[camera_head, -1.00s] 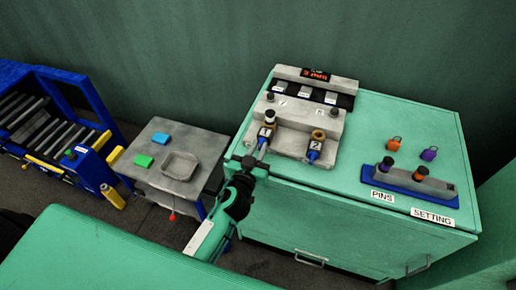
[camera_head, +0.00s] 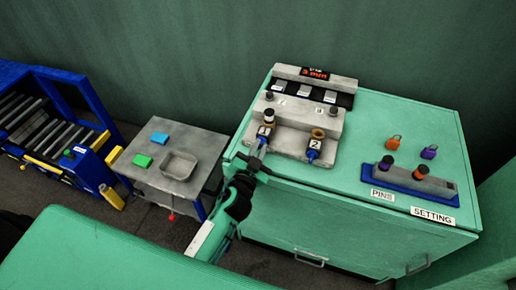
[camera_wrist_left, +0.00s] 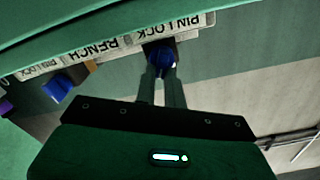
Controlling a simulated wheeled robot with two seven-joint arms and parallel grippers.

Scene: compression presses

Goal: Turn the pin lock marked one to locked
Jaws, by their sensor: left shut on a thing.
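The pin lock marked one (camera_head: 266,131) sits on the front left of the grey press unit (camera_head: 290,142), with a white-topped dark pin above it. My left gripper (camera_head: 260,152) reaches it from the front, shut on its blue handle. In the left wrist view the fingers (camera_wrist_left: 161,78) close on the blue handle (camera_wrist_left: 160,53). The pin lock marked two (camera_head: 314,145) stands to the right, its blue handle pointing forward, with a brass-coloured ring above. The exact angle of lock one's handle is partly hidden. My right gripper is not in view.
The press unit stands on a green cabinet (camera_head: 400,125).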

